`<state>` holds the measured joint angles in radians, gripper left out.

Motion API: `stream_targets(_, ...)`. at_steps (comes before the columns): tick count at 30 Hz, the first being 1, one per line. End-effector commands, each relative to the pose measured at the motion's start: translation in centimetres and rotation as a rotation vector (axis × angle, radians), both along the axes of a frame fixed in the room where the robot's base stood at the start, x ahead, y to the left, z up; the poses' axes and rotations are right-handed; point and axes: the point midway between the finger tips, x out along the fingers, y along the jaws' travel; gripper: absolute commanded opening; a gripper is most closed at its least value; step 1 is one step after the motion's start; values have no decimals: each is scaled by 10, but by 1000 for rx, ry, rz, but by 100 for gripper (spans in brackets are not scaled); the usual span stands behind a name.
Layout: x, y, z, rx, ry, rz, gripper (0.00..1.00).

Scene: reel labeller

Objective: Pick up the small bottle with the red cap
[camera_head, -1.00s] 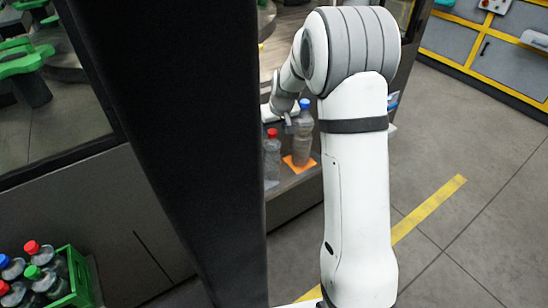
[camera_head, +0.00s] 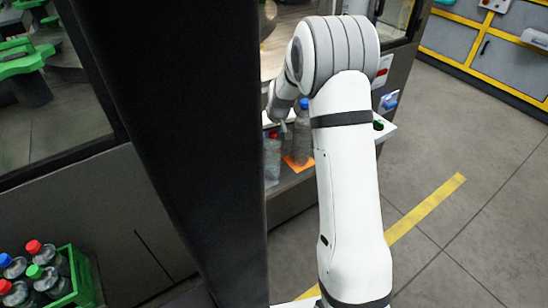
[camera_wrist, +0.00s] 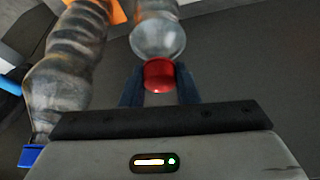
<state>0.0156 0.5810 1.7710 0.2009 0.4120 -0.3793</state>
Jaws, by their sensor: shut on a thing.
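The small bottle with the red cap (camera_wrist: 157,32) is in the wrist view, its red cap between the two dark fingers of my gripper (camera_wrist: 159,84). My gripper is shut on that cap. In the head view the clear bottle (camera_head: 272,160) stands on a low shelf beside the black column, partly hidden by my arm.
A green crate (camera_head: 88,278) with several bottles with red, blue and green caps stands at the lower left. A dark machine wall lies behind the crate. The grey floor with a yellow stripe (camera_head: 425,210) is clear on the right.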

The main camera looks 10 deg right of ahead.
Motion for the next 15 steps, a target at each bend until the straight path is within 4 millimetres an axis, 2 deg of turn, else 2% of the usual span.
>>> stream_targets(1,0,0,0,0,0,0,14)
stream_targets(6,0,0,0,0,0,0,0)
stream_targets(15,0,0,0,0,0,0,0)
